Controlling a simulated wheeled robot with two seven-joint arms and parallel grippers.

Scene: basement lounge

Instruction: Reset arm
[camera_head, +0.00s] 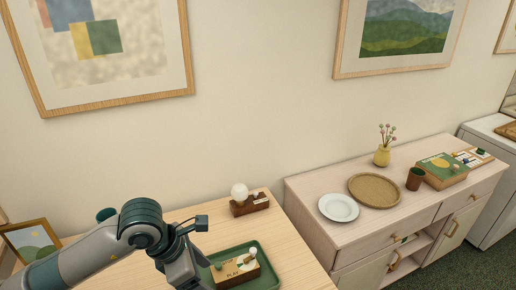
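My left arm comes in from the lower left over the wooden table, and its wrist points down. My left gripper (190,272) is at the bottom edge of the view, beside the left side of a green tray (267,271). Its fingertips are not clearly visible, so I cannot tell whether it is open or shut. A small box marked PLAY (236,275) lies on the tray, right of the gripper; I cannot tell whether they touch. My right gripper is out of view.
A wooden block with a white bulb (249,204) stands behind the tray. A picture frame (30,241) stands at left. On the right cabinet are a white plate (338,207), woven tray (375,190), yellow vase (382,156), brown cup (415,179) and green box (440,170).

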